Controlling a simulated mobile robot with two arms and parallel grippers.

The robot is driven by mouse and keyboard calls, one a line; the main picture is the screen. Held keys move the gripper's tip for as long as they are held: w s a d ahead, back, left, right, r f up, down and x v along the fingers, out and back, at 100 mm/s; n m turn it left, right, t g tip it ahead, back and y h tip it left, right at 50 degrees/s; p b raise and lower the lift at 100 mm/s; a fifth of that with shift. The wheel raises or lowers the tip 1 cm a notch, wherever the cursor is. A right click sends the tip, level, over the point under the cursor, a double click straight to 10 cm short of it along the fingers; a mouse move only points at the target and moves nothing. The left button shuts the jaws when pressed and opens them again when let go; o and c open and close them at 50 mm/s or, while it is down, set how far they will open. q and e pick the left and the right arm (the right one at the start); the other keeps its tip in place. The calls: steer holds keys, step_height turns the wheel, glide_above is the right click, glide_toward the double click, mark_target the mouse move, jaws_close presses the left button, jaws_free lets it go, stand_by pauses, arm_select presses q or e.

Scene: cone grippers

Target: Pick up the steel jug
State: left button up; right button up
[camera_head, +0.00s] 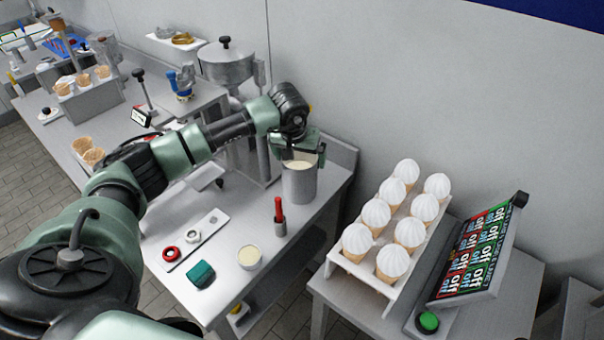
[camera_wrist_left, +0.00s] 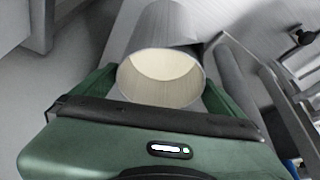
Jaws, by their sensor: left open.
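The steel jug (camera_head: 299,184) is a grey upright cylinder with pale cream contents, standing near the back right corner of the metal table. In the left wrist view the jug (camera_wrist_left: 165,32) shows with its open mouth between the gripper fingers. My left gripper (camera_head: 302,152) is at the jug's rim from above and behind. It is open, with one green finger (camera_wrist_left: 88,92) on each side of the jug. I cannot tell whether either finger touches the wall. My right gripper is in neither view.
A steel hopper machine (camera_head: 229,68) stands left of the jug. A rack of white-topped cones (camera_head: 340,262) and a tilted sign panel (camera_head: 474,256) stand at right.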

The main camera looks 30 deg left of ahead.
arm_select(q)
steer(key=shift+s, duration=0.1)
steer(key=shift+c, duration=1.2)
steer(key=c, duration=1.5)
steer(key=shift+r, duration=0.2)
steer(key=shift+c, duration=1.1)
